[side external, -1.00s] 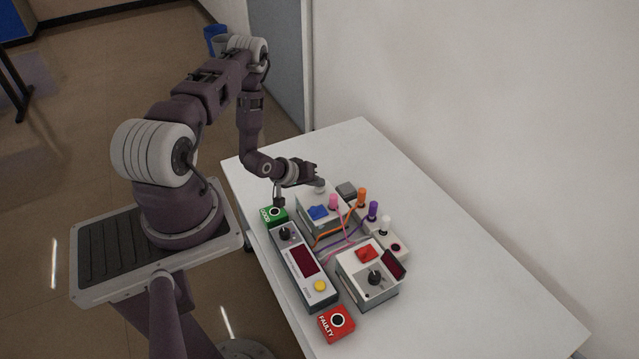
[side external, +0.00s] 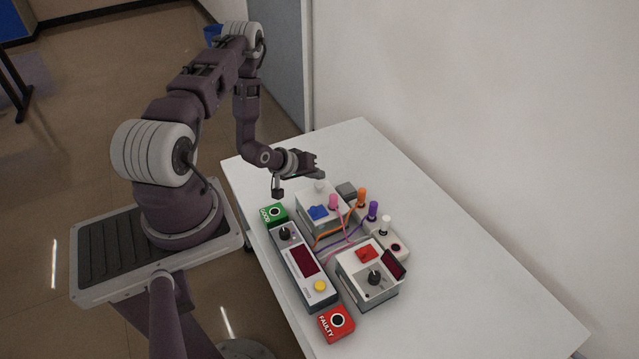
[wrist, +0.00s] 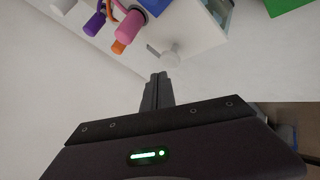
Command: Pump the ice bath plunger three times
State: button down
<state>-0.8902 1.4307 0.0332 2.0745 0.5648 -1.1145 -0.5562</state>
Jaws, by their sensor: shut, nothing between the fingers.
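The ice bath appears to be the white and grey box (side external: 322,222) with a blue patch (side external: 318,212) on top. A pale round knob (side external: 320,186), seemingly the plunger, stands up at its far end. The knob also shows in the wrist view (wrist: 171,58), just beyond my fingertips. My gripper (side external: 318,173) is above the knob, with a small gap between them. In the wrist view my gripper's fingers (wrist: 158,78) are together and empty.
A green GOOD button (side external: 273,213), a control panel (side external: 303,265), a second box (side external: 367,280) and a red FAULTY button (side external: 337,323) lie nearer. The table's right side is clear.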

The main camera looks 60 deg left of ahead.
aim_at(317, 185)
jog(key=shift+r, duration=2.5)
dwell(0.7)
notch_tip(317, 185, up, 4)
jog(key=shift+f, duration=0.1)
jog(key=shift+f, duration=0.1)
jog(key=shift+f, duration=4.35)
jog(key=shift+f, duration=0.4)
